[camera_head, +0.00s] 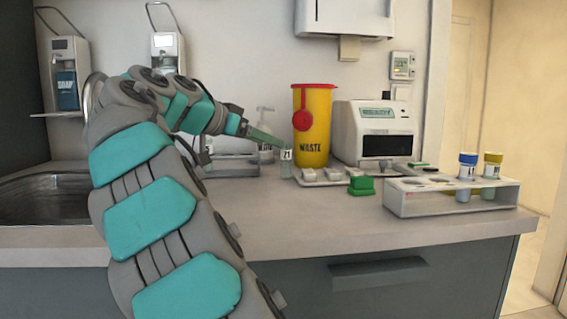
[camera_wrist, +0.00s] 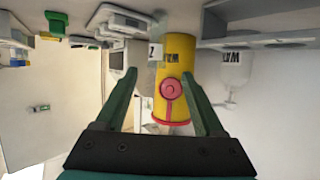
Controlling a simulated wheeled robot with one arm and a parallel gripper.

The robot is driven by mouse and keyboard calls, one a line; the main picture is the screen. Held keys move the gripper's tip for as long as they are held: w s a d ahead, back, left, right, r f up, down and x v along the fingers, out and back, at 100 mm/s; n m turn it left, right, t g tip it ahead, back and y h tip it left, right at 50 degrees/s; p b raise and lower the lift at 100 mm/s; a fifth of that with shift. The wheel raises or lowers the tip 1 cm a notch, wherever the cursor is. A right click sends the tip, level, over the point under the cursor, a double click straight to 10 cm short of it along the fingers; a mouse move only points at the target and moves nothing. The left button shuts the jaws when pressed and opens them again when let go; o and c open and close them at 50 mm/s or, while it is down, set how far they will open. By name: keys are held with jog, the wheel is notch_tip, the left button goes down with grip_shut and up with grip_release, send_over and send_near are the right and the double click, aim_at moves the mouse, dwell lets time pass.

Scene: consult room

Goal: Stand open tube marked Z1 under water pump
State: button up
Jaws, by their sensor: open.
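A small clear tube with a white label (camera_head: 286,156), read as Z1, stands upright on the counter left of the yellow bin. No cap shows on it. My gripper (camera_head: 270,139) is open, its fingers just left of and near the tube's top. In the wrist view, which looks upside down, the tube (camera_wrist: 154,60) shows between the two fingers of my gripper (camera_wrist: 160,50); I cannot tell whether they touch it. A white pump bottle (camera_head: 265,122) stands behind my fingers, partly hidden. It also shows in the wrist view (camera_wrist: 230,75) with a label.
A yellow waste bin (camera_head: 313,130) stands close behind the tube. A white tray (camera_head: 330,180), a green block (camera_head: 361,186) and a rack with two capped tubes (camera_head: 440,205) lie to the right. A grey unit (camera_head: 230,165) is left, partly behind my arm. The front counter strip is clear.

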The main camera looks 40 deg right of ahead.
aim_at(283, 155)
jog(key=x, duration=0.6)
jog(key=shift+s+d+f+p, duration=0.1)
jog(key=shift+s+p, duration=0.25)
jog(key=shift+w+d+f, duration=0.15)
jog(key=shift+d+f, duration=0.05)
jog(key=shift+d, duration=0.3)
grip_shut()
